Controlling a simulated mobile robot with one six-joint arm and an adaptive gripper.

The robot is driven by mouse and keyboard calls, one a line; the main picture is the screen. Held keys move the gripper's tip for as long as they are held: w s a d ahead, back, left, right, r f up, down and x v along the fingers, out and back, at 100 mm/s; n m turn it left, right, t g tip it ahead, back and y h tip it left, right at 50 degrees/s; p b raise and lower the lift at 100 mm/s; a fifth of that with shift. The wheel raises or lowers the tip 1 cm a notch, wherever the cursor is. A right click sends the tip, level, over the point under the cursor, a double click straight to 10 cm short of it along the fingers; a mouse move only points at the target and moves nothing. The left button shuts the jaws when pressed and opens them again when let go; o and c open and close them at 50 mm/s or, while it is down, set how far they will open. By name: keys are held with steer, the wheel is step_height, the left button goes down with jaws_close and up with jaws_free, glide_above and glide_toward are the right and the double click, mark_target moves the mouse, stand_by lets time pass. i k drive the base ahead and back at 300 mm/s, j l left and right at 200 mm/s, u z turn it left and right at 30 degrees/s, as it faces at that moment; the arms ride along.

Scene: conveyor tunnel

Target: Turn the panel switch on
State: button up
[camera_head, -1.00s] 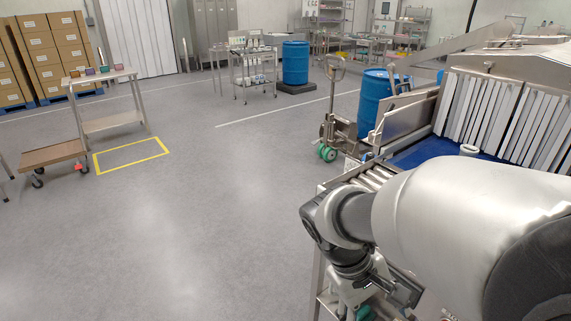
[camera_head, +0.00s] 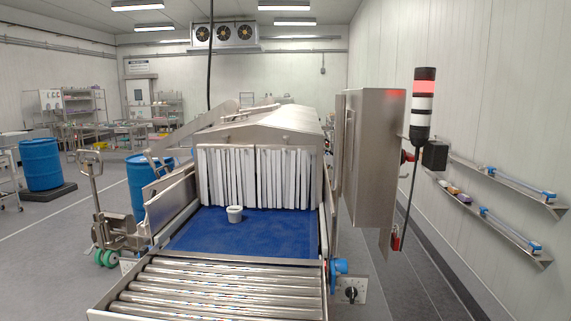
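A black rotary knob (camera_head: 352,293) sits on a small grey plate at the right side of the conveyor's near end, below a blue fitting (camera_head: 339,268). It looks like a switch, but its setting is too small to read. A tall steel cabinet (camera_head: 375,150) stands right of the tunnel, its front mostly facing away from view. A signal tower (camera_head: 424,105) beside it shows a red lit section. My gripper and arm are not in view now.
A roller section (camera_head: 190,292) leads to a blue belt (camera_head: 240,235) bearing a white cup (camera_head: 235,214) before white strip curtains (camera_head: 240,178). A pallet jack (camera_head: 105,215) and blue drum (camera_head: 140,185) stand left. Wall shelves (camera_head: 500,173) are right.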

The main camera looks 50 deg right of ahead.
mark_target(408, 156)
steer(key=l+z, duration=0.25)
steer(key=l, duration=3.4)
